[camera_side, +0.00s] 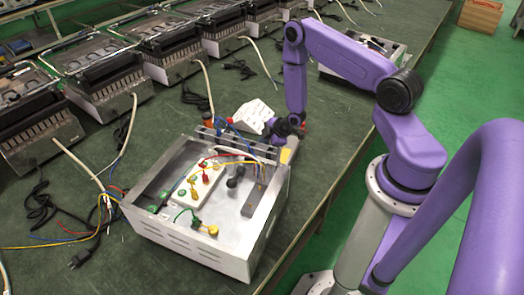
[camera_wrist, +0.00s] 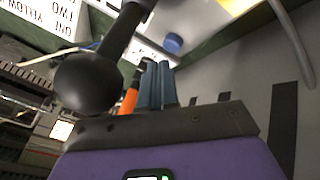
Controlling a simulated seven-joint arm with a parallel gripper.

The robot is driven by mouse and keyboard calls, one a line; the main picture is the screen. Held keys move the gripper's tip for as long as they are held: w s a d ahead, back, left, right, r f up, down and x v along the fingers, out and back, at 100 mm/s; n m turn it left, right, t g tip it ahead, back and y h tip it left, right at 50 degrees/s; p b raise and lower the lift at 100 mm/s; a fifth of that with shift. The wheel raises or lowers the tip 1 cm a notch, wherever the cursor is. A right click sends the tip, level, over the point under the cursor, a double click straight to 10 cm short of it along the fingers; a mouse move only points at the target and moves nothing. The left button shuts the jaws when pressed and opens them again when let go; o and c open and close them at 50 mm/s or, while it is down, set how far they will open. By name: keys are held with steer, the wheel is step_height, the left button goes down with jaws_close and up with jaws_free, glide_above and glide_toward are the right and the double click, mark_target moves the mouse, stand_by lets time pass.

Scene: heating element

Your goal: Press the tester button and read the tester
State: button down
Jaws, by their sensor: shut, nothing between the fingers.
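An open metal box (camera_side: 190,258) sits on the green bench. Inside is a white panel (camera_side: 181,192) with green, yellow and red clips and wires; I cannot tell for sure that this is the tester. No readable tester display or clear button shows. My gripper (camera_side: 283,128) is shut and empty, low beside the box's back right corner, partly hidden by dark parts and the arm. In the wrist view a dark bar on a purple body (camera_wrist: 215,158) fills the bottom. A blue round part (camera_wrist: 172,43) on a pale surface shows beyond; what it is stays unclear.
A black ball-ended lever (camera_wrist: 88,82) is close in the wrist view. Several heater units (camera_side: 108,70) line the back left, with loose cables.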

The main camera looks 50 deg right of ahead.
steer(key=shift+f, duration=0.2)
steer(key=shift+f, duration=0.7)
stand_by(0.8)
steer(key=shift+r, duration=0.9)
steer(key=shift+r, duration=2.5)
steer(key=shift+a, duration=0.1)
